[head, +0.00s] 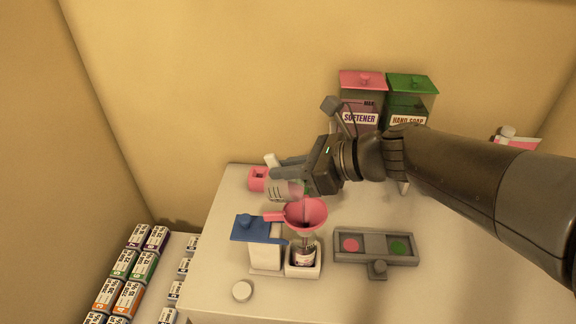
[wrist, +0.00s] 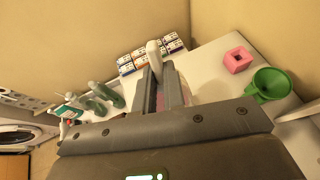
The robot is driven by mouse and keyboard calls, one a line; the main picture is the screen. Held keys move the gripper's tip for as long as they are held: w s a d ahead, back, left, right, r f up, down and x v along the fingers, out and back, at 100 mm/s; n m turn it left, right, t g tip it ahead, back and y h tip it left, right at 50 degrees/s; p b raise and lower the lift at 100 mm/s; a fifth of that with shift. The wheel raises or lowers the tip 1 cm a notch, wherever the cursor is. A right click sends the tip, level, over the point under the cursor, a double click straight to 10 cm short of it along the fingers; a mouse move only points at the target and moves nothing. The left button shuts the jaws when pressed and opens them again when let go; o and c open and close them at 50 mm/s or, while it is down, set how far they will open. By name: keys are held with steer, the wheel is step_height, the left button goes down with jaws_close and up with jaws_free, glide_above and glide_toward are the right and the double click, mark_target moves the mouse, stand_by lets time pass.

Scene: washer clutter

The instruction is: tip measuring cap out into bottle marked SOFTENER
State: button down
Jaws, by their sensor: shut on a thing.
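My gripper (head: 288,172) is shut on a clear measuring cap (head: 284,191) with a white handle (head: 271,159). The cap is held tilted just above a pink funnel (head: 308,214), with a faint pinkish streak between cap and funnel. The funnel stands over a small bottle (head: 305,257) in a white holder; the bottle's label is too small to read. In the wrist view my gripper (wrist: 160,85) holds the cap, its white handle (wrist: 154,52) sticking up and a pink tint between the fingers. The cap's inside is mostly hidden.
A grey tray (head: 376,262) with pink and green discs lies right. A pink block (head: 258,178), white cap (head: 242,291) and green funnel (wrist: 268,85) are nearby.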

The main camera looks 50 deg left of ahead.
steer(key=shift+f, duration=0.1)
steer(key=shift+w+d+f+g+y, duration=0.2)
steer(key=shift+d+g+y, duration=0.15)
steer(key=shift+y, duration=0.2)
steer(key=shift+w+d+f+g+y, duration=0.15)
steer(key=shift+d+g+y, duration=0.15)
steer(key=shift+y, duration=0.25)
steer(key=shift+w+d+r+g+y, duration=0.1)
steer(key=shift+w+d+g+y, duration=0.1)
steer(key=shift+d+g+y, duration=0.25)
steer(key=shift+w+d+r+g+y, duration=0.1)
steer(key=shift+w+d+y, duration=0.1)
steer(key=shift+y, duration=0.35)
steer(key=shift+d, duration=0.1)
stand_by(0.7)
